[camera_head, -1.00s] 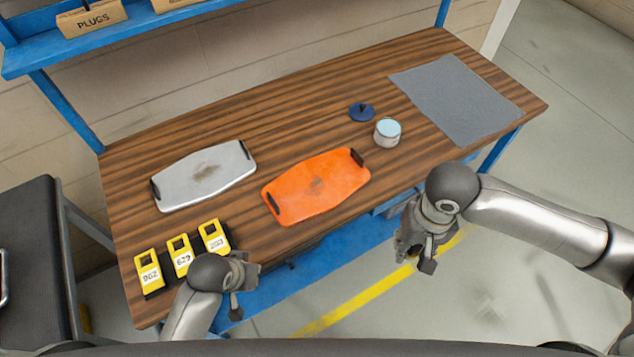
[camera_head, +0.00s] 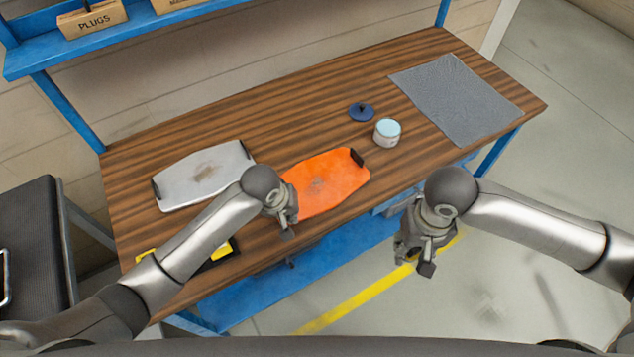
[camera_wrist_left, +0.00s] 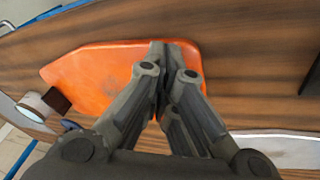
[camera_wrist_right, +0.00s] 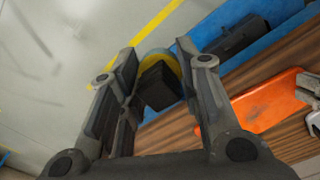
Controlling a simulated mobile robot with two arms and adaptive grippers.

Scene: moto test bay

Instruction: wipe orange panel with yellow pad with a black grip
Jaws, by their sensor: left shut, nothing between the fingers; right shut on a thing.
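The orange panel (camera_head: 335,185) lies on the wooden bench with a grey smudge near its middle and a dark handle at its right end. My left gripper (camera_head: 288,228) is shut and empty over the panel's left end, hiding that end's handle. In the left wrist view its closed fingertips (camera_wrist_left: 167,46) overlap the panel (camera_wrist_left: 85,75); I cannot tell whether they touch. My right gripper (camera_head: 424,264) is off the bench's front edge. In the right wrist view it is shut on the black grip (camera_wrist_right: 160,88) of the pad (camera_wrist_right: 160,58), which shows a yellow edge.
A silver panel (camera_head: 190,188) lies left of the orange one. Yellow numbered holders (camera_head: 222,251) are partly hidden by my left arm. A tin (camera_head: 387,133), a dark blue disc (camera_head: 361,112) and a grey mat (camera_head: 455,95) are to the right. The bench's back middle is clear.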

